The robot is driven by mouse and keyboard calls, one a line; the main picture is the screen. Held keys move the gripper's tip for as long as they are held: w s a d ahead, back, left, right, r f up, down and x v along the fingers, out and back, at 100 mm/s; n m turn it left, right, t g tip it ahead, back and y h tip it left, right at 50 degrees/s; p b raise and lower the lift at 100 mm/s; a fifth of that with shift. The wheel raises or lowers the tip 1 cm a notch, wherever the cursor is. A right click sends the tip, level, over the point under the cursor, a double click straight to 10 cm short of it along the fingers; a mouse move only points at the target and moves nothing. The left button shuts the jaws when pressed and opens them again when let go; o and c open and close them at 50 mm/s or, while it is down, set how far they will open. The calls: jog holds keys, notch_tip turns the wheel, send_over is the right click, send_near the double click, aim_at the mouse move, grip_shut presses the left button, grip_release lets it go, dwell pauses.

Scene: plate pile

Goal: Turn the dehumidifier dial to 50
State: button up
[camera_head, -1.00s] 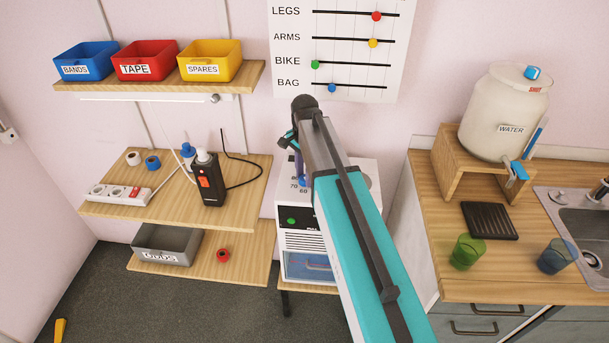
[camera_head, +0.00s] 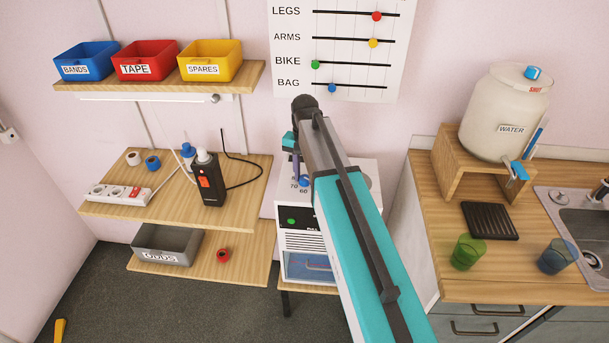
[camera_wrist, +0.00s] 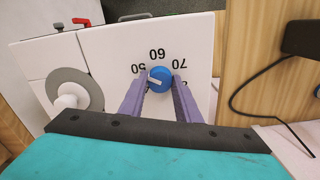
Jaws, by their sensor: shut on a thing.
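The dehumidifier (camera_head: 303,243) is a white box with a dark vent and a green button, below my arm in the head view. Its blue dial (camera_head: 304,181) is on the top panel, partly hidden by my arm. In the wrist view the dial (camera_wrist: 161,76) has a white pointer mark, and the numbers 50, 60 and 70 appear upside down around it. The mark points left, close to the 50. My gripper (camera_wrist: 160,82) has its two lavender fingers on either side of the dial and is shut on it.
A grey round disc with a white knob (camera_wrist: 70,97) is on the same panel. A wooden shelf (camera_head: 235,195) with a power strip and black device stands left. A counter (camera_head: 430,210) with a water jug (camera_head: 505,110) and two cups is right.

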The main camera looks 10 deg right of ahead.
aim_at(305, 178)
jog(key=o, duration=1.1)
jog(key=shift+r, duration=0.1)
notch_tip(305, 178, up, 14)
jog(key=p, duration=0.8)
jog(key=shift+f, duration=0.2)
